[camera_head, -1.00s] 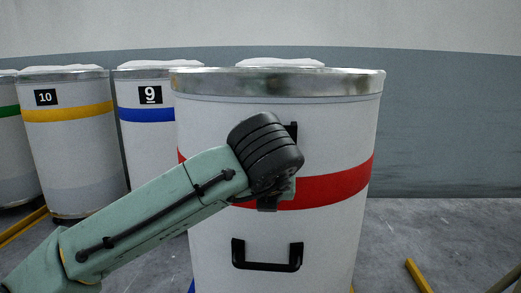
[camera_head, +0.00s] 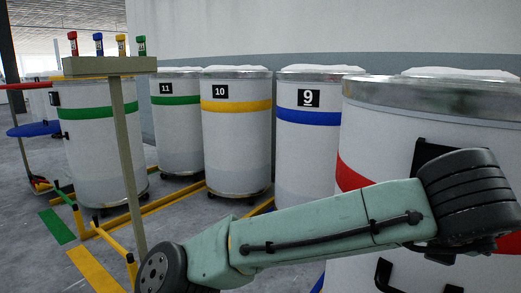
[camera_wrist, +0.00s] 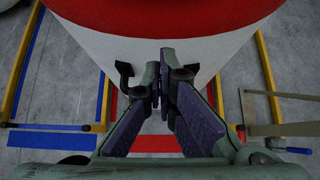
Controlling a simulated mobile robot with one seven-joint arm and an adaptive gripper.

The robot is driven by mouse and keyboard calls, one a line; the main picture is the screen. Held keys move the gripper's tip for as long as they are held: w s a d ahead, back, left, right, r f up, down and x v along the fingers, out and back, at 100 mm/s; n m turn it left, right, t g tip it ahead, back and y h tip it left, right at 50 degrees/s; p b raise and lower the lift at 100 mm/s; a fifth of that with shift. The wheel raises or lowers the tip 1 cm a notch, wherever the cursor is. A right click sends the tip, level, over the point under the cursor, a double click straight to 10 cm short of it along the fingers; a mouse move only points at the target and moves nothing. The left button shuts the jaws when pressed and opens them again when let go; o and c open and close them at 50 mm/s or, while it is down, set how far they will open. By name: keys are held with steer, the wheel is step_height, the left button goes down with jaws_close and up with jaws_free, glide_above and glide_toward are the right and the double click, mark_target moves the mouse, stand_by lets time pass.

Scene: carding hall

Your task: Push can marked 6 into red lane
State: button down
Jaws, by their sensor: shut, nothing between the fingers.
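A big white can (camera_head: 385,130) with a red band and metal rim stands at the right in the head view. A black plate on it is mostly behind my arm, and no number is readable. In the wrist view the can's white wall and red band (camera_wrist: 165,15) fill the top, with a dark handle partly behind the fingers. My gripper (camera_wrist: 163,75) is shut and empty at the can's wall; I cannot tell if it touches. Red floor lines (camera_wrist: 155,143) show below and beside the can. My gripper's fingers are hidden in the head view.
Cans marked 9 (camera_head: 308,165), 10 (camera_head: 237,150) and 11 (camera_head: 178,130) stand behind, with blue, yellow and green bands. A post stand (camera_head: 110,66) with coloured samples is at the left. Blue (camera_wrist: 50,140) and yellow (camera_wrist: 20,75) floor lines lie left of the red ones.

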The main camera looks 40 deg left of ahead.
steer(key=s+p, duration=0.2)
steer(key=s, duration=0.6)
stand_by(0.6)
